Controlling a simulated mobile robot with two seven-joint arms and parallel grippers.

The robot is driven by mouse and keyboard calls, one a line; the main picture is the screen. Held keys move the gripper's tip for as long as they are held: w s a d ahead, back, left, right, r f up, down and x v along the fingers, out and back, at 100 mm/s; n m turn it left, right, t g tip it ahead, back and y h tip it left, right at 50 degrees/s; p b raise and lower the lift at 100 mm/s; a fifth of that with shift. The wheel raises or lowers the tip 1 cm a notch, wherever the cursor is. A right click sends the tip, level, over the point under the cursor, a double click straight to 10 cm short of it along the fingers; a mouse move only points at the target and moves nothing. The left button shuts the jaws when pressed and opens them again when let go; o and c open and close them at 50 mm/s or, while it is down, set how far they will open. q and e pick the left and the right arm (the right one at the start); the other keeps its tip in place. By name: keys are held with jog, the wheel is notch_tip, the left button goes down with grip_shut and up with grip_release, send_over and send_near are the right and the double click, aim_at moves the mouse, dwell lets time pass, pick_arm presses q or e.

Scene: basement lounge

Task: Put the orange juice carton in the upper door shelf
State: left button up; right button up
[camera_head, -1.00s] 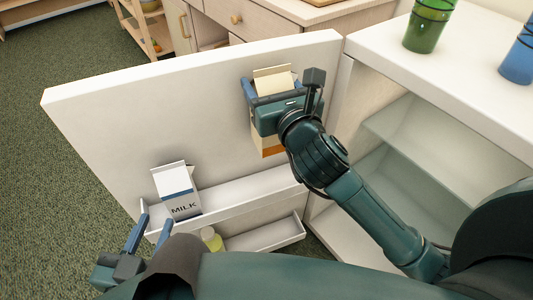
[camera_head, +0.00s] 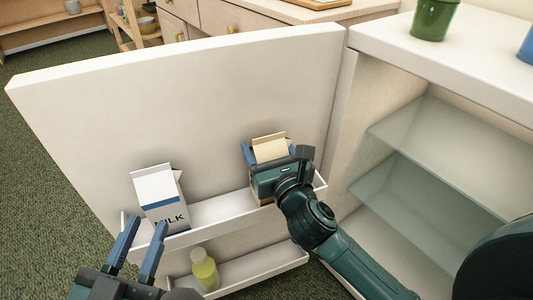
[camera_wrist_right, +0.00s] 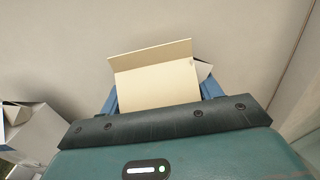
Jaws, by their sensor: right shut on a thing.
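The orange juice carton (camera_head: 270,148) shows its cream gabled top between the fingers of my right gripper (camera_head: 272,160), which is shut on it. It is at the right end of the upper door shelf (camera_head: 215,212); whether its base touches the shelf floor is hidden. Its top also fills the middle of the right wrist view (camera_wrist_right: 155,82). A milk carton (camera_head: 160,195) stands at the left of the same shelf, apart from the juice carton. My left gripper (camera_head: 142,235) is open and empty in front of the shelf's left end.
A yellow-green bottle (camera_head: 204,270) stands in the lower door shelf (camera_head: 260,268). The open fridge door (camera_head: 180,100) is behind the cartons. Fridge shelves (camera_head: 430,145) are empty at right. A green cup (camera_head: 433,18) stands on top. Free shelf room lies between the cartons.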

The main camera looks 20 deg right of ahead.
jog(key=shift+r, duration=0.2)
jog(key=shift+f, duration=0.2)
jog(key=o, duration=1.8)
